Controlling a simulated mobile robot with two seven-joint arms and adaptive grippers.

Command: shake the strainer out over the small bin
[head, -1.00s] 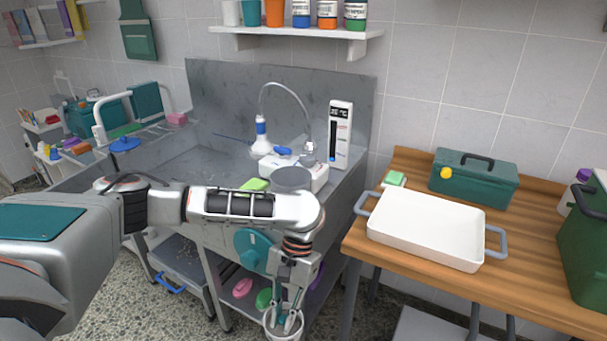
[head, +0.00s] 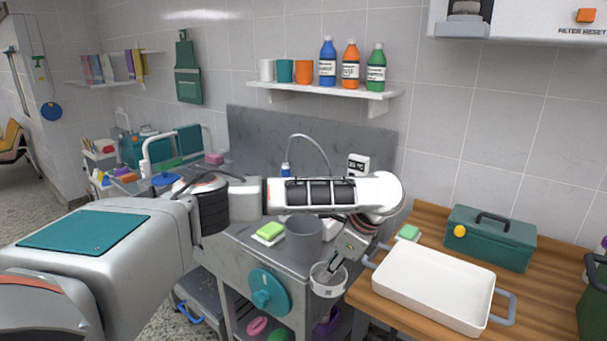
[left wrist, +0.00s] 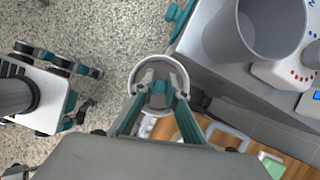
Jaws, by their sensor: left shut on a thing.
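The strainer (head: 327,288) is a small, pale round cup with a light rim. My left gripper (head: 338,266) is shut on it and holds it in the air in front of the sink counter. In the left wrist view the strainer's ring (left wrist: 183,76) surrounds the fingertips (left wrist: 160,88). The small bin (head: 304,243) is a grey, open cylinder at the counter's front edge, just left of the strainer. In the left wrist view the bin (left wrist: 245,45) is up and to the right, apart from the strainer. The strainer is beside the bin, over the floor. My right gripper is not in view.
A green sponge (head: 269,231) lies left of the bin. A teal round knob (head: 266,290) is on the counter front. A white tray (head: 432,289) and a green toolbox (head: 490,236) stand on the wooden table at right. My left forearm hides part of the sink.

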